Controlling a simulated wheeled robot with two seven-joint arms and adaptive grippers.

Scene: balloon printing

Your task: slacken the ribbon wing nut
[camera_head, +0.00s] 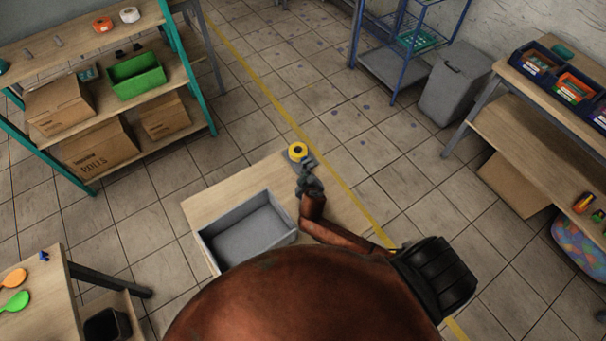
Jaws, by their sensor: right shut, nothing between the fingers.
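A yellow ring-shaped part (298,150) with a dark centre is at the far edge of the small wooden table (207,202). I cannot tell whether it is the ribbon roll or part of its holder. The ribbon wing nut is too small to tell, or hidden at my gripper. My right gripper (305,169) is shut and empty, close below the yellow part. I cannot tell whether it touches anything. My left gripper is not in view.
A grey open tray (284,216) stands on the small table, left of my right arm. A shelf with cartons and a green bin (136,76) is at the upper left. A grey waste bin (453,88) and a workbench (530,150) are at the right. Tiled floor lies between.

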